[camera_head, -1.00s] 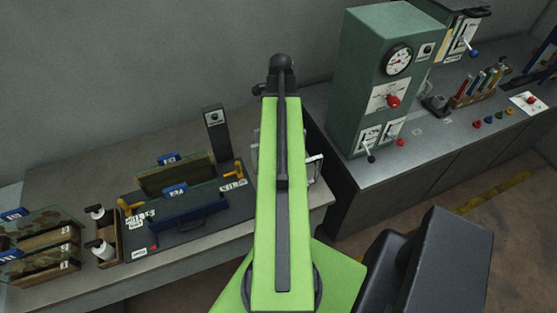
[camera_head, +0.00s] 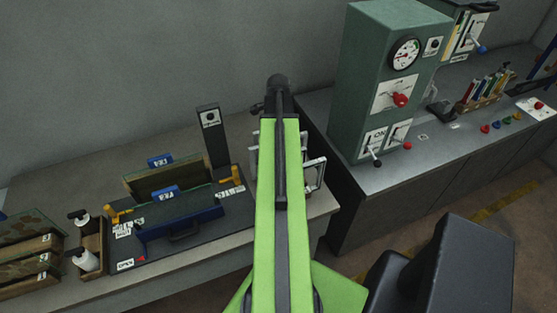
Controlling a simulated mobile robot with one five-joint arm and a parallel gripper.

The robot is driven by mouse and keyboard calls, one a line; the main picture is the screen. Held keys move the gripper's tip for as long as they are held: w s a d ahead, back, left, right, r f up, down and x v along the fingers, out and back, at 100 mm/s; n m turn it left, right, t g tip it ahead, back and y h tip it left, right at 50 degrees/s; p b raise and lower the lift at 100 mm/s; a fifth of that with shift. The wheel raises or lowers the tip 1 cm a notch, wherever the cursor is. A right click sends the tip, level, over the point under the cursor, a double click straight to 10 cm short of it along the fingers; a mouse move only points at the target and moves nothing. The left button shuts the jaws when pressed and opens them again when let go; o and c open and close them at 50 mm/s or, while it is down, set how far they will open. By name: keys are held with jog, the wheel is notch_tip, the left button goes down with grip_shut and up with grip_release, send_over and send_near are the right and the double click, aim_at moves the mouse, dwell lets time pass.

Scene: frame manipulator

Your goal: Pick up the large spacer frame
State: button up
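Light metal frames stand on the bench to both sides of my green arm. The right one, a silver rectangular frame (camera_head: 314,174), shows beside the arm near the bench's right end. Part of another frame (camera_head: 253,160) shows at the arm's left edge. My arm hides the middle of this group, so I cannot tell which is the large spacer frame. My arm reaches over them and ends in a dark joint near the back wall. My gripper's fingers are hidden, and I see no frame held.
A wooden caddy (camera_head: 93,248) with white bottles stands further left. A green gauge cabinet (camera_head: 372,85) stands on the right counter. A gap separates bench and counter.

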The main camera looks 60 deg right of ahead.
grip_shut()
dwell(1.3)
